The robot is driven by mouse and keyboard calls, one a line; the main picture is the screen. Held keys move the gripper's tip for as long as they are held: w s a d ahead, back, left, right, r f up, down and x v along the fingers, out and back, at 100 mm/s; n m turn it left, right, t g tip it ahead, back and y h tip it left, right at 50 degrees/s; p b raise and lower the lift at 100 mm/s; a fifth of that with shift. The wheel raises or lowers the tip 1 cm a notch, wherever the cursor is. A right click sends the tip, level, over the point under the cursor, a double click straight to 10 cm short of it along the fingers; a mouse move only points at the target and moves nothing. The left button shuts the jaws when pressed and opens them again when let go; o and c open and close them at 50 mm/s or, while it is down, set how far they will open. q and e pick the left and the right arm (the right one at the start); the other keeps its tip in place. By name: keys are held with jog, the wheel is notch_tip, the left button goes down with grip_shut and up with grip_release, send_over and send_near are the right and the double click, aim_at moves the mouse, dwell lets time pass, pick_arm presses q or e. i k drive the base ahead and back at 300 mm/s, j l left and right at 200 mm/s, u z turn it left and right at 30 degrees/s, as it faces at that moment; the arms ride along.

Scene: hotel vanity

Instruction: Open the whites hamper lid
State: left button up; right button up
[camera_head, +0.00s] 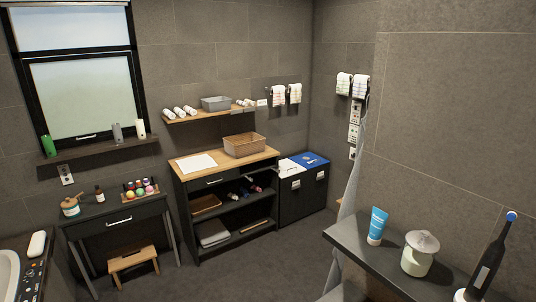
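A black double hamper (300,201) stands in the far corner, to the right of the wooden-topped cabinet. Its left lid is white (288,168) and its right lid is blue (311,159). Both lids appear to lie flat, though they are small in the picture. Each front has a small pale label near the top. Neither of my grippers is in view.
The wooden-topped cabinet (224,160) with a wicker basket (245,144) stands left of the hamper. A dark counter (350,243) with a blue tube is at the near right. A small stool (132,262) stands at left. The middle floor is clear.

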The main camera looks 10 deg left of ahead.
aim_at(287, 168)
jog(key=i+j+u, duration=0.4)
jog(key=i+u, duration=0.45)
jog(key=i+j+u, duration=0.1)
jog(key=i+u, duration=0.3)
jog(key=i+z, duration=0.25)
jog(key=i, duration=0.2)
jog(key=i+z, duration=0.25)
jog(key=i, duration=0.2)
jog(key=i+j+z, duration=0.55)
jog(key=i, duration=0.25)
jog(key=i+j+z, duration=0.2)
jog(key=i+z, duration=0.15)
jog(key=i, duration=0.2)
